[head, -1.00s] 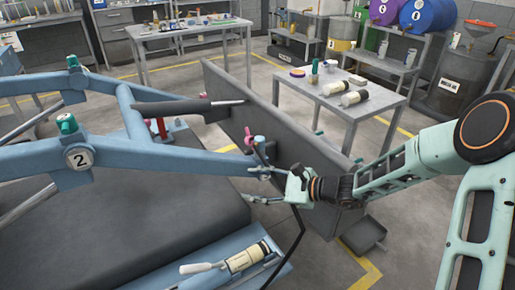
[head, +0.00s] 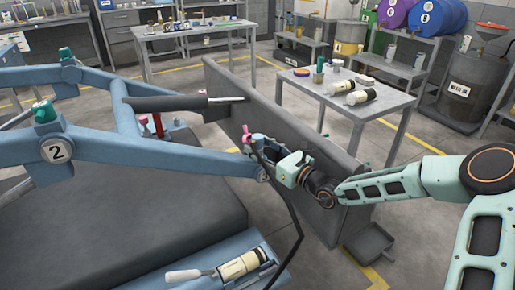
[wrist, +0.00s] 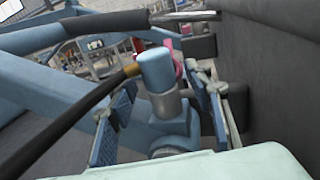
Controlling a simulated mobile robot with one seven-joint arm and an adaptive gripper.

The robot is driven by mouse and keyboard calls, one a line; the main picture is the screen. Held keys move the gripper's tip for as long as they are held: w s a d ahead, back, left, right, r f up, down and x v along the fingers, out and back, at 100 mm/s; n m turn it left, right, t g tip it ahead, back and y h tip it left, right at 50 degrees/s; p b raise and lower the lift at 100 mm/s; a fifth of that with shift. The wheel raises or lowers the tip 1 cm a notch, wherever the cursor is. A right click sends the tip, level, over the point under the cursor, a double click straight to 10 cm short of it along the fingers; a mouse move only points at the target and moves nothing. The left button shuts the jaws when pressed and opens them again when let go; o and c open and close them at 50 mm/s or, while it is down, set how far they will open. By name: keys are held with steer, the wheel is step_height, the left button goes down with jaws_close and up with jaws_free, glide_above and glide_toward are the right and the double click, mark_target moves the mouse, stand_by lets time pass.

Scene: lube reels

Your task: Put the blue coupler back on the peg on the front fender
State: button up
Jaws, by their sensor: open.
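The blue coupler (wrist: 155,70) stands roughly upright in the wrist view, with a grey metal collar (wrist: 166,104) below it. A brass fitting and a black hose (wrist: 85,115) run from its left side. Below the collar is a rounded blue part; I cannot tell whether the coupler is seated on a peg there. My gripper (wrist: 160,110) is open, one finger on each side of the coupler and collar, with gaps visible. In the head view, my gripper (head: 272,165) is at the end of the blue beam (head: 170,155). The peg itself is not clearly visible.
A dark upright panel (head: 285,160) stands close along the gripper's right side. A pink-red part (wrist: 178,66) is just behind the coupler. The black hose hangs down toward a blue tray with a cream canister (head: 240,265). A grey table (head: 345,110) stands behind the panel.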

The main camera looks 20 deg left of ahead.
steer(key=shift+w+a, duration=0.25)
steer(key=shift+a, duration=0.2)
jaws_close()
steer(key=shift+r, duration=0.15)
